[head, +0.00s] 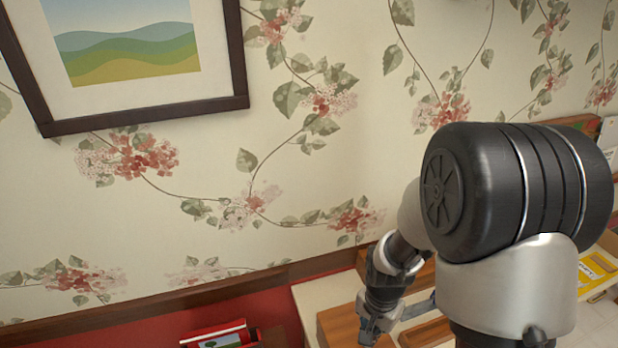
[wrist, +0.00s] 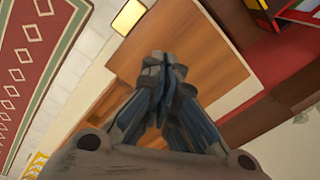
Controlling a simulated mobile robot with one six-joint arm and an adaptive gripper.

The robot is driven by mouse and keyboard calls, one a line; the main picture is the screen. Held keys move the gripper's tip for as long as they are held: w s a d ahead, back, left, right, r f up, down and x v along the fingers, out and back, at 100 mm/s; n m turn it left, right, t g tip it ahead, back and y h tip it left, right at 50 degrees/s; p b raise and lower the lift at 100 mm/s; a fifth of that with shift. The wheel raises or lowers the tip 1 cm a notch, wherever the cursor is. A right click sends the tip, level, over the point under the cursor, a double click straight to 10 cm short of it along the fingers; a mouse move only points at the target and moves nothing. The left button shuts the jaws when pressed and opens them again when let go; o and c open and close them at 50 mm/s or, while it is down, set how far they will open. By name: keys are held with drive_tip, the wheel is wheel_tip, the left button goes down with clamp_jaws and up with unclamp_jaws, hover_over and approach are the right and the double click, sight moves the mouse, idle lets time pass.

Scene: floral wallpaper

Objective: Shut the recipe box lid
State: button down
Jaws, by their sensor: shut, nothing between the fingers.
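A wooden box (wrist: 205,50), which looks like the recipe box, lies under and ahead of my gripper in the wrist view. A broad flat wooden panel faces the camera, with a lighter, recessed-looking part at lower left. In the head view its wood (head: 338,326) shows at the bottom edge, cut off by the frame. I cannot tell the lid's angle for sure. My gripper (wrist: 165,62) is shut and empty, its fingertips in front of the panel; I cannot tell if they touch. In the head view my gripper (head: 372,332) is just right of the wood.
A pale surface (head: 312,296) surrounds the wood. A yellow packet (head: 596,266) lies at the right. A red item with a small picture (head: 220,334) is at the bottom. A framed picture (head: 240,60) hangs on the floral wall. A patterned red rug (wrist: 30,60) shows at left.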

drive_tip(key=shift+r+p, duration=1.5)
drive_tip(key=shift+r, duration=0.65)
drive_tip(key=s+r+n+t+b, duration=0.4)
drive_tip(key=s+r+n+b, duration=0.4)
drive_tip(key=s+r, duration=0.6)
drive_tip(key=shift+s+r+t+b, duration=0.35)
drive_tip(key=shift+s+b, duration=0.15)
drive_tip(key=shift+b, duration=0.6)
